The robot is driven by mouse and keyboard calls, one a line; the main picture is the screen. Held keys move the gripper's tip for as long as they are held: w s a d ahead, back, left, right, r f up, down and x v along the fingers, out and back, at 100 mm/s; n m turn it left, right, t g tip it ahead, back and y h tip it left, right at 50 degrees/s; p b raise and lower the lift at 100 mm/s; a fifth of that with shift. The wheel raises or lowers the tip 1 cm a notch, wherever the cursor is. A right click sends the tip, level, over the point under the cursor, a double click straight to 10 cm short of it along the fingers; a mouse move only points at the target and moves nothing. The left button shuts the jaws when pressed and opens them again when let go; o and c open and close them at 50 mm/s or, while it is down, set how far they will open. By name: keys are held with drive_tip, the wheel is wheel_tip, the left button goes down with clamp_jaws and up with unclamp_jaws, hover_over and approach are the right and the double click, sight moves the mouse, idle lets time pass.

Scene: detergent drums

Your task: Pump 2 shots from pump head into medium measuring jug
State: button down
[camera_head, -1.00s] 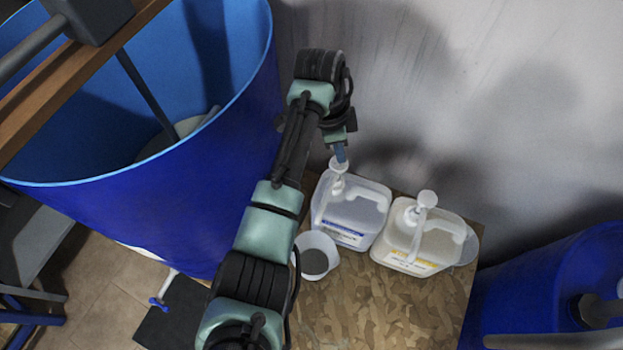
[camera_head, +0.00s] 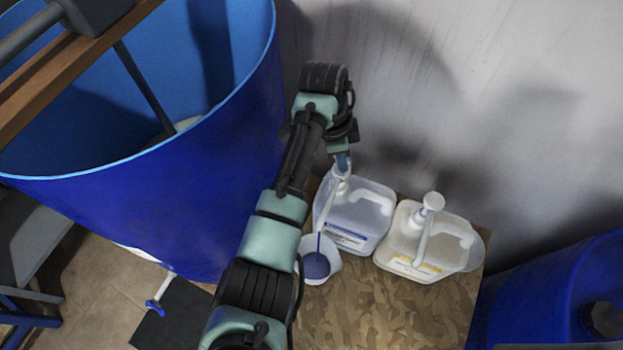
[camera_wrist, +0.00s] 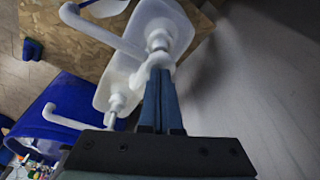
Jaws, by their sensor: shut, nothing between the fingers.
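A white jug with a blue label (camera_head: 350,212) stands on the wooden top, with a white pump head (camera_head: 341,182) on its neck. My gripper (camera_head: 342,163) is shut, its blue fingertips on top of this pump head; the wrist view shows them against it too (camera_wrist: 158,74). A blue stream runs from the spout into a small white open vessel (camera_head: 333,268), which holds blue liquid at its bottom. This vessel stands front left of the jug, partly hidden by my arm; I cannot read its size or markings.
A second white pump jug with a yellow label (camera_head: 408,265) stands to the right, with a pale rounded vessel (camera_head: 477,252) partly hidden behind it. A large blue drum (camera_head: 190,220) is on the left, another (camera_head: 540,290) at right. The front of the wooden top (camera_head: 385,310) is clear.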

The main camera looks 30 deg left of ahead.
wheel_tip(320, 180, down, 2)
drive_tip(key=shift+s+f+b, duration=0.1)
drive_tip(key=shift+b, duration=0.4)
drive_tip(key=p+v, duration=0.1)
drive_tip(key=v, duration=0.1)
drive_tip(key=p+v, duration=0.2)
drive_tip(key=d+p+v, duration=0.1)
drive_tip(key=p+v, duration=0.1)
drive_tip(key=shift+w, duration=0.35)
drive_tip(key=shift+s+a+b+x, duration=0.15)
drive_tip(key=shift+b+x, duration=0.45)
drive_tip(key=shift+x, duration=0.3)
drive_tip(key=shift+s+a+b+x, duration=0.1)
drive_tip(key=shift+a+b+x, duration=0.05)
drive_tip(key=shift+b+x, duration=0.6)
drive_tip(key=shift+a+b+x, duration=0.15)
drive_tip(key=shift+b+x, duration=0.3)
drive_tip(key=shift+x, duration=0.55)
drive_tip(key=p+v, duration=0.3)
drive_tip(key=d+p+v, duration=0.1)
drive_tip(key=p+v, duration=0.1)
drive_tip(key=shift+w+r, duration=0.25)
